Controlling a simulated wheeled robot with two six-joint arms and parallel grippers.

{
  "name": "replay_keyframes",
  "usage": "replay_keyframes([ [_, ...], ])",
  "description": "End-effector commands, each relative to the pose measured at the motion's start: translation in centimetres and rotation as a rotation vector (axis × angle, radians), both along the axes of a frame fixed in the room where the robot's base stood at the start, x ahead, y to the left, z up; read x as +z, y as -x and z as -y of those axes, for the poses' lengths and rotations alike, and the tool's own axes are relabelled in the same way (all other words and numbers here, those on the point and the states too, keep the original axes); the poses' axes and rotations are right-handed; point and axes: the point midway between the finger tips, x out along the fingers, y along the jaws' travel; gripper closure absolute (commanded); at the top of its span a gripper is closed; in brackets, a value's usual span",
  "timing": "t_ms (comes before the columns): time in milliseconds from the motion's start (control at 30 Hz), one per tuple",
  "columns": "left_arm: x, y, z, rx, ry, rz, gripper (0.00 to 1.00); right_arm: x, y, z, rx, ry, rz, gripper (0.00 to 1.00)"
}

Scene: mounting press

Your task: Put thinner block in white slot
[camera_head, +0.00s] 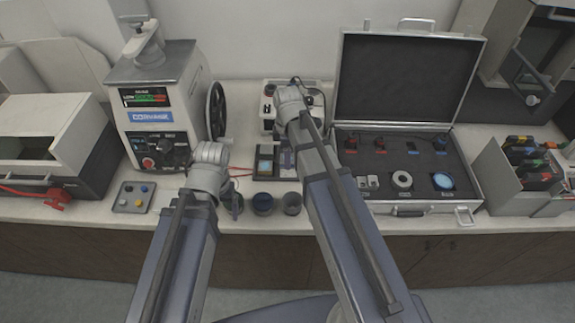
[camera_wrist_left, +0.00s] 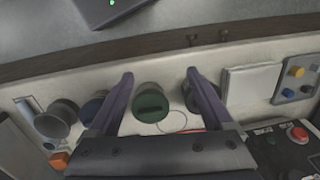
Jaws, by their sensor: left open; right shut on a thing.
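My right gripper (camera_head: 294,90) is over the white device (camera_head: 266,122) at the back middle in the head view. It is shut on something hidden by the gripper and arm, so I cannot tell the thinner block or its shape. A white slot is not clearly visible either; the device's top is partly covered by my right arm. My left gripper (camera_wrist_left: 158,78) is open and empty. In the left wrist view a green round cup (camera_wrist_left: 150,104) shows between its fingers; whether they touch it I cannot tell.
A blue cup (camera_head: 262,204) and a grey cup (camera_head: 291,203) stand at the counter's front. The press (camera_head: 152,95) with a handwheel is at left, beside a button pad (camera_head: 133,197). An open case (camera_head: 408,185) is at right. A small dark device (camera_head: 265,161) sits mid-counter.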

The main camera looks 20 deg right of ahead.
Motion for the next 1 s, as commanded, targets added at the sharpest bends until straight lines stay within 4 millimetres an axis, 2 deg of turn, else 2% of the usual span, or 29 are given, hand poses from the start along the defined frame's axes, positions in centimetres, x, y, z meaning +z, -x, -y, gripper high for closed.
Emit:
replay_keyframes([
  [200,-2.9,0.0,0.0,0.0,0.0,0.0,0.15,-2.9,0.0,0.0,0.0,0.0,0.0,1.0],
  [300,-3.7,0.0,0.0,0.0,0.0,0.0,0.15,-3.7,0.0,0.0,0.0,0.0,0.0,1.0],
  [733,-4.0,0.0,0.0,0.0,0.0,0.0,0.15,-4.0,0.0,0.0,0.0,0.0,0.0,1.0],
  [767,-3.8,0.0,0.0,0.0,0.0,0.0,0.15,-3.8,0.0,0.0,0.0,0.0,0.0,0.42],
  [1000,-3.8,0.0,0.0,0.0,0.0,0.0,0.15,-3.8,0.0,0.0,0.0,0.0,0.0,0.16],
])
